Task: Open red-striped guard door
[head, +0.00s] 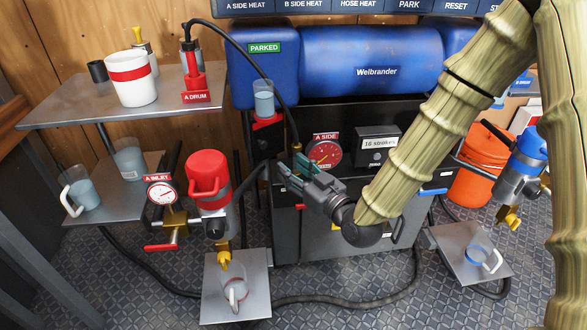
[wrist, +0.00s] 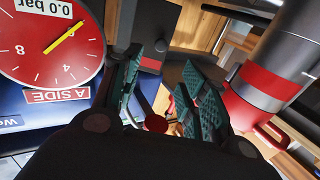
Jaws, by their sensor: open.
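A grey cylinder with a red band (head: 215,198) stands left of the machine, under a red top with a red handle (head: 205,185). In the wrist view, which is upside down, the banded cylinder (wrist: 275,85) is at the right, beside the red part (wrist: 250,115). I cannot tell for sure whether the band belongs to the guard door, and no hinge shows clearly. My gripper (head: 290,175) is to the right of the cylinder, in front of the machine, pointing left. Its teal-padded fingers (wrist: 166,98) are apart, with nothing held between them.
The A SIDE gauge (head: 325,152) is close to my gripper, and a black hose (head: 280,85) hangs beside it. The A INLET gauge (head: 161,191) is left of the cylinder. A metal plate with a cup (head: 255,300) is below. An orange bucket (head: 475,175) stands at the right.

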